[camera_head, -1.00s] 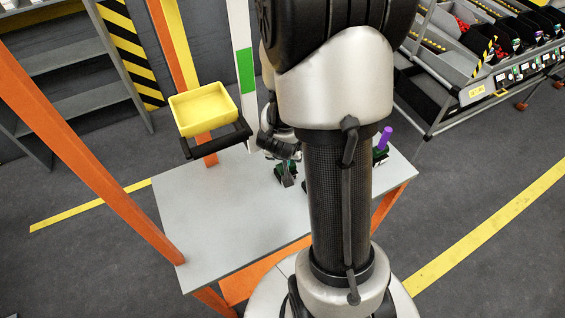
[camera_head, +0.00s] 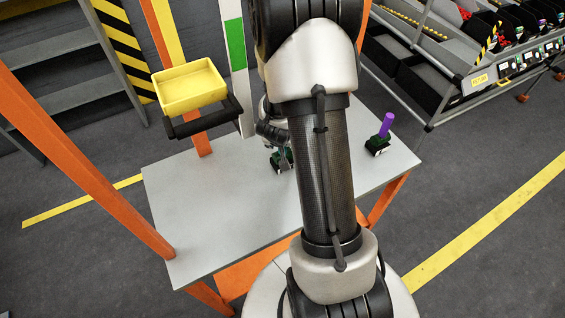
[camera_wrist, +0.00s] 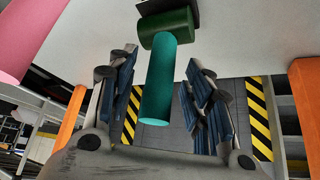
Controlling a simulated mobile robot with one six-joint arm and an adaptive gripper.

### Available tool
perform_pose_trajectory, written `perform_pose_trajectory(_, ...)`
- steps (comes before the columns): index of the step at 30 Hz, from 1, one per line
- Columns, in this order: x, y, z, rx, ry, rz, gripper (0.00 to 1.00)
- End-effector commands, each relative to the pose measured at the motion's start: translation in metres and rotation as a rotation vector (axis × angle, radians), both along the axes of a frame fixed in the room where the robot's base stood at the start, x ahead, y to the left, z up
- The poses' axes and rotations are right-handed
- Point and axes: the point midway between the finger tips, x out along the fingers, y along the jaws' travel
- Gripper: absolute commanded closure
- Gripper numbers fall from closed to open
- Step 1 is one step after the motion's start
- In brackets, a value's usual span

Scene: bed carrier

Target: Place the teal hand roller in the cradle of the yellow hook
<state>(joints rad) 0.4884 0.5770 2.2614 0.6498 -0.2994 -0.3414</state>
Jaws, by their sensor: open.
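The teal hand roller (camera_wrist: 160,85) shows in the wrist view. Its teal handle points towards me between the two fingers, and its dark green head (camera_wrist: 167,30) is beyond, near the grey tabletop. My gripper (camera_wrist: 163,62) is open around the handle, with a visible gap on each side. In the head view my gripper (camera_head: 277,147) is low over the table, largely behind my arm, and the teal handle cannot be made out there. A yellow open-topped holder (camera_head: 190,88) sits on a black bracket at the table's back left; I cannot make out a separate hook shape.
A purple-handled roller (camera_head: 386,128) stands on the right of the grey table (camera_head: 205,215). A pink cylinder (camera_wrist: 25,40) is close at the left in the wrist view. Orange posts (camera_head: 85,165) frame the table. Its left half is clear.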

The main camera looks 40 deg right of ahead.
Motion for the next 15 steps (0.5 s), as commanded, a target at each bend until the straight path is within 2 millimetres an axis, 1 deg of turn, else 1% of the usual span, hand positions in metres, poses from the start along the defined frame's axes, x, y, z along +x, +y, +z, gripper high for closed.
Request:
perform_pose_trajectory(1, 0.0015, -0.0019, -0.0052, 0.0, 0.0, -0.001, 0.54)
perform_pose_trajectory(2, 0.0021, -0.0025, -0.0062, 0.0, 0.0, -0.001, 0.54)
perform_pose_trajectory(9, 0.0028, -0.0031, -0.0056, -0.001, -0.001, 0.0, 0.54)
perform_pose_trajectory(15, 0.0027, -0.0031, -0.0055, -0.001, -0.001, 0.0, 0.67)
